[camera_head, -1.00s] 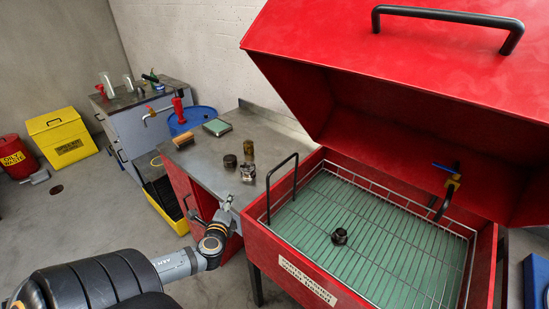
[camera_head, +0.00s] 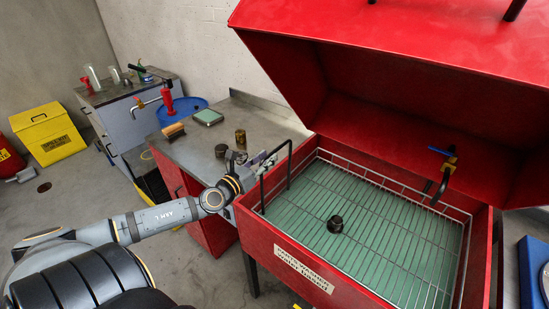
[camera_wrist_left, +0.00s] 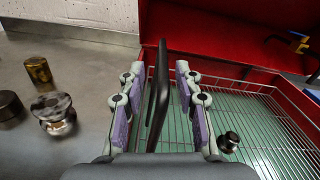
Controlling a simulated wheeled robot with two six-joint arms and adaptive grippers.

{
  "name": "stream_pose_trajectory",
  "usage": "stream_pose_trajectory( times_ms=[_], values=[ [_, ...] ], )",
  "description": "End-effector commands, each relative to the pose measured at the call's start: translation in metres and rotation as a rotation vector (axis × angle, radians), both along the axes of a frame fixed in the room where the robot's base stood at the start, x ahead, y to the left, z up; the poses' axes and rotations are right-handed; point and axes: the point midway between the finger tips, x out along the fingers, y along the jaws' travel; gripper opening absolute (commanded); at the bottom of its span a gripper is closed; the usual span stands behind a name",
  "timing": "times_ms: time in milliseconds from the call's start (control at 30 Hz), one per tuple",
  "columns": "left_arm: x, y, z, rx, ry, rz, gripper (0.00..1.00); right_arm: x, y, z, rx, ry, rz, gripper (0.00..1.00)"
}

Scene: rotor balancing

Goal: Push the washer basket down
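The washer basket (camera_head: 400,252) is a wire tray over green liquid inside the red parts washer. Its black upright handle (camera_head: 291,160) stands at the basket's left end. My left gripper (camera_head: 258,163) is at this handle. In the left wrist view the handle (camera_wrist_left: 158,95) stands between the two purple-padded fingers of my left gripper (camera_wrist_left: 160,85), with a gap on each side, so the gripper is open. A small dark part (camera_head: 335,223) sits in the basket and also shows in the wrist view (camera_wrist_left: 230,142). My right gripper is out of view.
The red washer lid (camera_head: 400,90) is raised. A tap with a blue lever (camera_head: 447,160) hangs over the basket's right side. The steel bench (camera_head: 190,155) on the left holds a brush, a scale (camera_head: 208,117) and small metal parts (camera_head: 240,137).

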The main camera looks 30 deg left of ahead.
Motion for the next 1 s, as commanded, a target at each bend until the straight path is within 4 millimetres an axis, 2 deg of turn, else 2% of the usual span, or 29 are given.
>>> stream_pose_trajectory(
  times_ms=[33,167,200,367,767,1000],
  values=[
    [0.006,0.001,0.006,-0.010,-0.005,0.007,0.34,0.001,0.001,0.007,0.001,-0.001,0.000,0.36],
    [0.021,-0.005,0.007,-0.016,-0.008,-0.005,0.34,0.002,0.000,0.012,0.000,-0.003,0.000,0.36],
    [0.026,-0.003,0.010,-0.011,-0.007,-0.002,0.34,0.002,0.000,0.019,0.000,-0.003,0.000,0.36],
    [0.039,-0.004,0.007,-0.007,-0.005,-0.002,0.34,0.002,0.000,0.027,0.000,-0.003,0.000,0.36],
    [0.044,-0.007,0.003,-0.005,-0.002,-0.008,0.34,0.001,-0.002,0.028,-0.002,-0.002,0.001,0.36],
    [0.044,-0.007,0.003,-0.005,-0.002,-0.007,0.01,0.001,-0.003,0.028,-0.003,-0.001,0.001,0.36]
  ],
)
